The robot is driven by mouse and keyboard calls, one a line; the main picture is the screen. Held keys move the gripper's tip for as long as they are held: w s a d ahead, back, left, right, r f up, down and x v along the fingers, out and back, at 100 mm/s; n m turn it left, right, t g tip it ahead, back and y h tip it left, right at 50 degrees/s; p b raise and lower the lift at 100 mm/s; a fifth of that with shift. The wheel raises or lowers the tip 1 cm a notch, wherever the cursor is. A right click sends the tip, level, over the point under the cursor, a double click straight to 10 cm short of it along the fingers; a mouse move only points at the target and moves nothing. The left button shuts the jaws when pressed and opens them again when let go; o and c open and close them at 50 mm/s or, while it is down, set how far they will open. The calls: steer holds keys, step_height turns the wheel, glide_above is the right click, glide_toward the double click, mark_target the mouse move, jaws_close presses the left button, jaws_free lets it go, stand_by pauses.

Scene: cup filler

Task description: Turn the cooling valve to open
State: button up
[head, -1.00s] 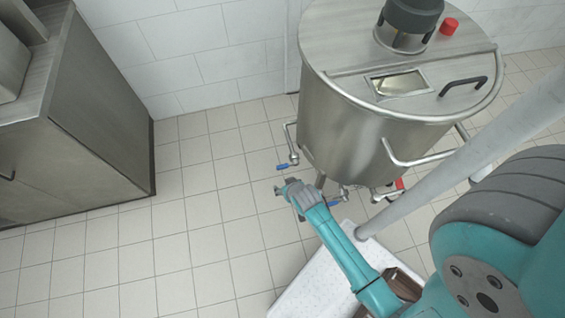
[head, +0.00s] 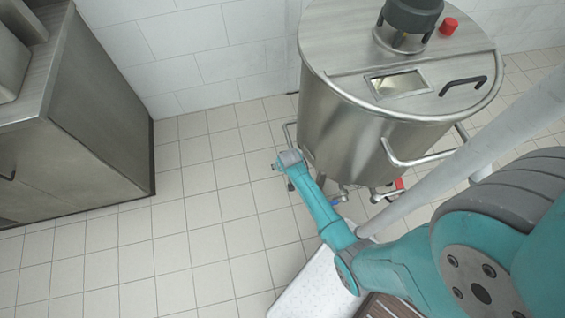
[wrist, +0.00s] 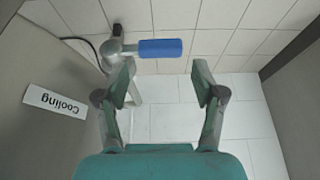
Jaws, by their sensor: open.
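The cooling valve shows in the wrist view as a blue handle (wrist: 160,48) on a grey metal pipe fitting (wrist: 116,48). The handle lies level across the picture, pointing right from the fitting. A white label reading "Cooling" (wrist: 56,105), upside down, is on the grey surface at the left. My gripper (wrist: 162,85) is open, its two fingers spread just short of the handle with nothing between them. In the head view my arm's end (head: 288,165) is beside the lower left of the steel tank (head: 350,110), and it hides the valve there.
A steel cabinet (head: 80,130) stands at the left. The tiled floor (head: 200,220) between them is clear. A dark cable (wrist: 85,45) runs behind the fitting.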

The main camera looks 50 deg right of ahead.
steer(key=shift+x, duration=2.1)
jaws_close()
steer(key=shift+s+d+r+t+y, duration=0.2)
steer(key=shift+r+t+y, duration=0.1)
steer(key=shift+t+y, duration=0.15)
steer(key=shift+s+d+r+m+t+y, duration=0.15)
steer(key=shift+r+m+t+y, duration=0.1)
steer(key=shift+r+t+y, duration=0.3)
steer(key=shift+s+d+r+m+t+y, duration=0.1)
steer(key=shift+d+r+m+t+y, duration=0.15)
steer(key=shift+y, duration=0.45)
steer(key=shift+a, duration=0.1)
jaws_free()
